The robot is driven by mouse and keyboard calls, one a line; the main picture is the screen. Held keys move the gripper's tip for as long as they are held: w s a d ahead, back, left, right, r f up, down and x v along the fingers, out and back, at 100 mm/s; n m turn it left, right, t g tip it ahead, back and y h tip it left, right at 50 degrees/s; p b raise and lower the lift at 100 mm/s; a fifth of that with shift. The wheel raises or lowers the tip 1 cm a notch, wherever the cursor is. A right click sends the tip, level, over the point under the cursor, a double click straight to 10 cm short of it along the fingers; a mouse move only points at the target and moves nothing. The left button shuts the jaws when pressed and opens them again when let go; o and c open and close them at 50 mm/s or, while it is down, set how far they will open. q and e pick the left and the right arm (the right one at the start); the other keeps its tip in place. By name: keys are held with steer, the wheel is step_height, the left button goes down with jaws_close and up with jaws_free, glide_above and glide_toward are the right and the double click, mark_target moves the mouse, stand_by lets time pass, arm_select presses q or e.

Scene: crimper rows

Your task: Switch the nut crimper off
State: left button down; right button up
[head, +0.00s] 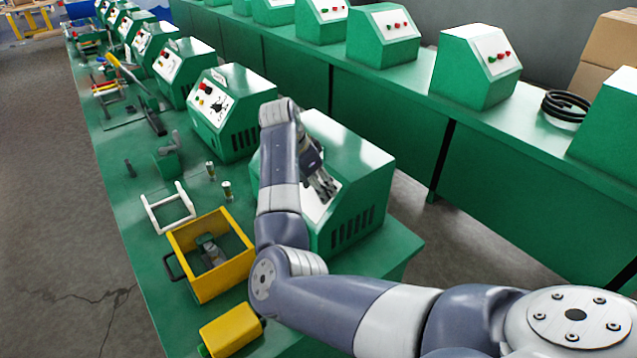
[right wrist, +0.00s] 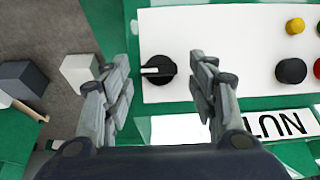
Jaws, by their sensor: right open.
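The nut crimper is a green box-shaped machine (head: 352,165) at the near end of the left bench. My right gripper (head: 326,187) is open in front of its white panel, and my arm covers part of the machine. In the right wrist view the panel (right wrist: 220,40) carries a black rotary knob (right wrist: 158,71) with a white mark lying horizontally. A label reading "NUT" (right wrist: 275,125) appears upside down. The open gripper (right wrist: 158,84) has one finger on either side of the knob, with gaps showing. My left gripper is not in view.
Black (right wrist: 291,71) and yellow (right wrist: 295,26) buttons sit right of the knob, with red and green ones at the edge. A yellow crate (head: 185,262), a white frame (head: 150,212) and a yellow container (head: 230,330) stand on the bench. More green machines line both benches.

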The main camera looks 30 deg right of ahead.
steer(key=shift+d+f, duration=0.25)
steer(key=shift+f, duration=0.35)
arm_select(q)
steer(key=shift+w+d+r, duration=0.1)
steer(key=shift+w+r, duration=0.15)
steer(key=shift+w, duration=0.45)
arm_select(e)
steer(key=c, duration=1.1)
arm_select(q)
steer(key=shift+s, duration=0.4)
arm_select(e)
steer(key=shift+o, duration=0.2)
steer(key=shift+r, duration=0.1)
